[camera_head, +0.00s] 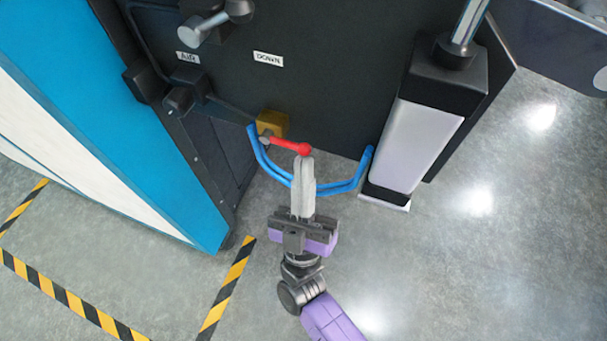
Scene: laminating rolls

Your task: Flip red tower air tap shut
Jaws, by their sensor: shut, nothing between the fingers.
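The red air tap lever (288,144) sticks out to the right from a brass valve body (273,124) low on the dark machine panel. A round red knob forms the lever's right end. My gripper (303,160) is shut and empty, with its pale fingertips at the knob, touching it or just below it in the picture. I cannot tell whether they touch. Blue hoses (262,160) loop from the valve area behind my fingers to the right. My fingers hide part of the hoses.
The dark panel (320,85) carries "AIR" (188,57) and "DOWN" (268,59) labels and a metal handle (205,25) at top left. A white and black cylinder unit (418,135) stands at right. A blue and white panel (110,110) is at left. Grey floor with striped tape (228,285) is open below.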

